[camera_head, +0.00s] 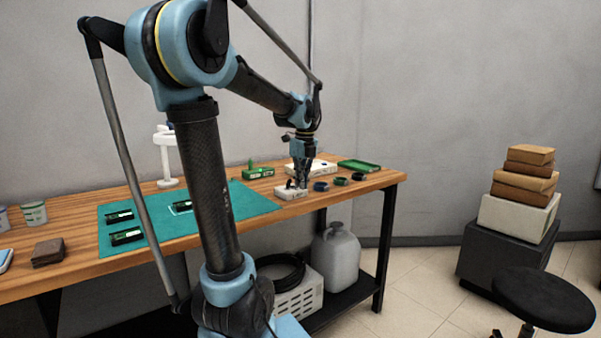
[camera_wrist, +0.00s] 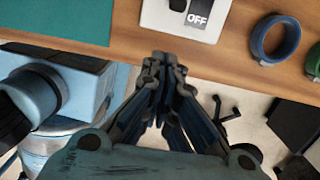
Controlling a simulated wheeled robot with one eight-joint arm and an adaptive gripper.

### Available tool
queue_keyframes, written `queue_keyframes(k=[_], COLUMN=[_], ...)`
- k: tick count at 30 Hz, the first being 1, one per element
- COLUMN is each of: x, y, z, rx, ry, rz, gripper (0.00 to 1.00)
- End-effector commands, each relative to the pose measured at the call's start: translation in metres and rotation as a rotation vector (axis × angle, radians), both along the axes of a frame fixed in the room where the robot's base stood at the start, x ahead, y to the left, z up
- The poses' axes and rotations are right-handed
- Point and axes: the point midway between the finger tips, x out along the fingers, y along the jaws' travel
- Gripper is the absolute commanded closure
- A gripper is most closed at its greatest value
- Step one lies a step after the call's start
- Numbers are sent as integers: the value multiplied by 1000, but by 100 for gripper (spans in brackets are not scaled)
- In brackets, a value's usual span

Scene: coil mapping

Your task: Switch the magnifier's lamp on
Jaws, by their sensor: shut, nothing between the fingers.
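The white magnifier (camera_head: 166,155) stands upright on the workbench, partly behind my arm in the head view. A small white box (camera_head: 291,193) sits near the bench's front edge. In the wrist view this white box (camera_wrist: 165,17) shows at the top, with a dark switch part (camera_wrist: 178,5) cut by the frame edge and a label (camera_wrist: 198,14) reading OFF. Whether a lamp is lit cannot be told. My gripper (camera_head: 301,184) is shut and empty at the box; in the wrist view its fingertips (camera_wrist: 164,60) appear just below the box's near edge. Contact cannot be told.
A blue ring (camera_wrist: 275,40) lies right of the box, with a green ring (camera_head: 340,181) and a dark ring (camera_head: 358,176) beyond. A green tray (camera_head: 362,166) is behind them. A teal mat (camera_head: 255,201) with several dark modules lies left. The bench edge (camera_head: 385,181) is close.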

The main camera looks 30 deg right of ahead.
Motion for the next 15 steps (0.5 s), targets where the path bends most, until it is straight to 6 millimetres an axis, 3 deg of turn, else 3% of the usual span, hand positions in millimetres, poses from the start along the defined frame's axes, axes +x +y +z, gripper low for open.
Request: queue_keyframes(k=[6, 15], x=[3, 32], y=[0, 3], z=[-30, -16], rx=[0, 0], ry=[0, 0], rz=[0, 0], gripper=[100, 100])
